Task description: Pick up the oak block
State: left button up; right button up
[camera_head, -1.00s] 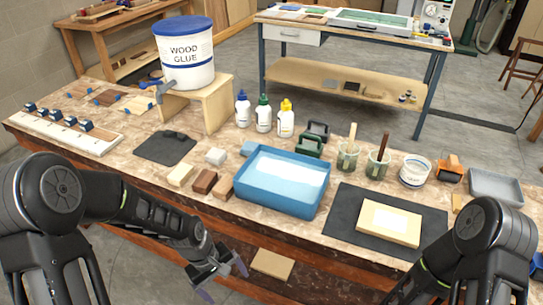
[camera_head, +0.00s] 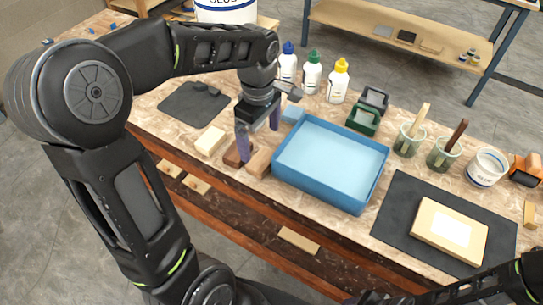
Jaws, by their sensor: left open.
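Three small wood blocks stand in a row by the table's front edge, left of the blue tray: a pale block (camera_head: 210,141), a dark brown block (camera_head: 232,155) and a mid-brown block (camera_head: 259,162). I cannot tell for sure which is oak; the mid-brown one may be. My left gripper (camera_head: 259,147) is open and points down over the dark and mid-brown blocks. One finger comes down at the dark and mid-brown blocks, the other farther back near the tray. The gripper partly hides the blocks; contact is unclear. My right gripper is out of view.
The blue tray (camera_head: 352,196) stands close right of the blocks. A dark mat (camera_head: 193,103) lies at left. A board (camera_head: 428,243) lies on another mat at right.

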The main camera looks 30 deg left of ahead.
aim_at(262, 160)
pick_arm(q)
jog(key=shift+s+d+r, duration=0.1)
jog(key=shift+s, duration=0.05)
jog(key=shift+f, duration=1.35)
jog(key=shift+f+p, duration=0.5)
jog(key=shift+f, duration=2.1)
jog(key=c, duration=1.5)
jog(key=shift+r, duration=0.15)
